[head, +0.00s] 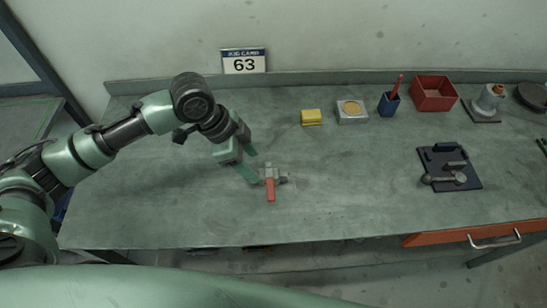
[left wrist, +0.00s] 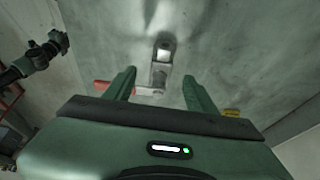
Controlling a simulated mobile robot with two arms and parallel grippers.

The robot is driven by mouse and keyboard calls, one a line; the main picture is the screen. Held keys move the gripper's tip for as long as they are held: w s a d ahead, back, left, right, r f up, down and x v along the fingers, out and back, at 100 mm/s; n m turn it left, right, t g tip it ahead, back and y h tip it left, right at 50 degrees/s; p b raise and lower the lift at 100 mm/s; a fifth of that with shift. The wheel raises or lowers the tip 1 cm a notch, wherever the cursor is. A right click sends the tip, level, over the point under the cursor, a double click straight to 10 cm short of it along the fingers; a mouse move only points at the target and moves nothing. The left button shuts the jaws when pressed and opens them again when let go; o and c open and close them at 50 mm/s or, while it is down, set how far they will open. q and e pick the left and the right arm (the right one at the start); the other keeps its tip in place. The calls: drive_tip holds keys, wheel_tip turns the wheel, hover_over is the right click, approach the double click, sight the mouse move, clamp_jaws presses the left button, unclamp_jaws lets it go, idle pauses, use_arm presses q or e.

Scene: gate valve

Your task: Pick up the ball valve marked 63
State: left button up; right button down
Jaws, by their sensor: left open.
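A small grey ball valve (head: 281,178) with a red lever handle (head: 270,190) lies on the bench, left of its middle. No number is readable on it. My left gripper (head: 255,166) is open just left of the valve, pointing down toward it. In the left wrist view the valve (left wrist: 162,70) shows in the gap between the open fingers (left wrist: 159,80), with a pale patch at its far end. Its red handle (left wrist: 101,87) sticks out past the left finger. I cannot tell whether a finger touches it. My right gripper is not in view.
A job card reading 63 (head: 245,65) stands at the back wall. Along the back are a yellow block (head: 311,117), a grey box (head: 351,112), a blue cup (head: 388,104) and a red bin (head: 433,94). A dark fixture plate (head: 468,181) lies right. The bench's front middle is clear.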

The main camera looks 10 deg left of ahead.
sight(263, 173)
use_arm(q)
drive_tip(key=shift+w+a+r, duration=0.1)
drive_tip(key=shift+w, duration=0.1)
drive_tip(key=x, duration=0.2)
drive_tip(key=p+x, duration=0.1)
drive_tip(key=shift+s, duration=0.25)
drive_tip(key=p+x, duration=0.1)
drive_tip(key=x, duration=0.2)
drive_tip(key=shift+w+d+f, duration=0.2)
drive_tip(key=shift+d+f, duration=0.2)
drive_tip(key=shift+f, duration=0.25)
drive_tip(key=c, duration=1.2)
clamp_jaws()
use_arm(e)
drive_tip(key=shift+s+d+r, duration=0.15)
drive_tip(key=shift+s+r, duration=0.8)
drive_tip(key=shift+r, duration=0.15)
use_arm(q)
drive_tip(key=shift+w+r, duration=0.15)
